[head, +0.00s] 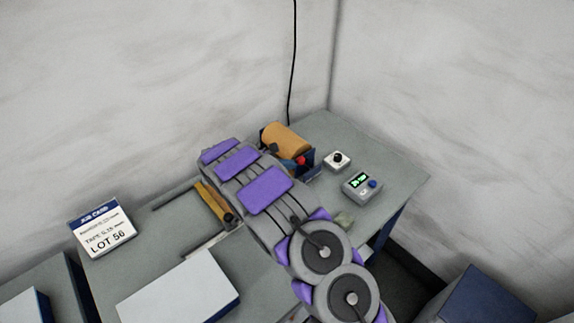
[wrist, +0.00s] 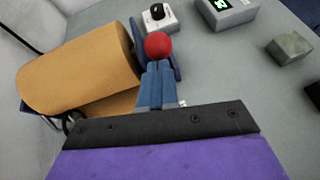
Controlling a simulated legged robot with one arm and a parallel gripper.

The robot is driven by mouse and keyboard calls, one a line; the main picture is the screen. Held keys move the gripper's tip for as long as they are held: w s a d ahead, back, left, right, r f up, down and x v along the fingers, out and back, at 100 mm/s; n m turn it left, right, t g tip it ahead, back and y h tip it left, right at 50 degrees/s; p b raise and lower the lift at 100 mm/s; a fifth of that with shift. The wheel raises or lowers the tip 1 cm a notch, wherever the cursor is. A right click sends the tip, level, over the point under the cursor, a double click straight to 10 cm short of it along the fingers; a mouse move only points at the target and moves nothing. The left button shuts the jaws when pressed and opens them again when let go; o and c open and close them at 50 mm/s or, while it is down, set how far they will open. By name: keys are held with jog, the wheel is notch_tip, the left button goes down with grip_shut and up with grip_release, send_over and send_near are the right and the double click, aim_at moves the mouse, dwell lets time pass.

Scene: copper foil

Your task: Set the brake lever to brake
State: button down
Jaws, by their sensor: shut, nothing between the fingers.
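The brake lever shows as a round red knob (wrist: 158,45), just ahead of my fingertips in the wrist view; in the head view the red knob (head: 301,161) sits beside the copper-coloured roll (head: 286,138). The lever's stem is hidden, so its setting cannot be read. My gripper (wrist: 158,68) has its two blue fingers together with nothing between them. The fingertips overlap the lower edge of the knob in the picture; I cannot tell whether they touch it. In the head view my arm hides most of the gripper. The roll (wrist: 78,68) lies close at the fingers' left.
A white box with a black knob (head: 337,160) and a grey box with a green display (head: 362,186) stand right of the roll. A small grey-green block (wrist: 289,47) lies nearby. A LOT 56 sign (head: 101,228) and a pale flat panel (head: 180,290) are at left.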

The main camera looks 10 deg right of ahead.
jog(key=shift+w+d+r+p, duration=0.1)
jog(key=shift+d+r+p, duration=0.15)
jog(key=shift+p, duration=0.35)
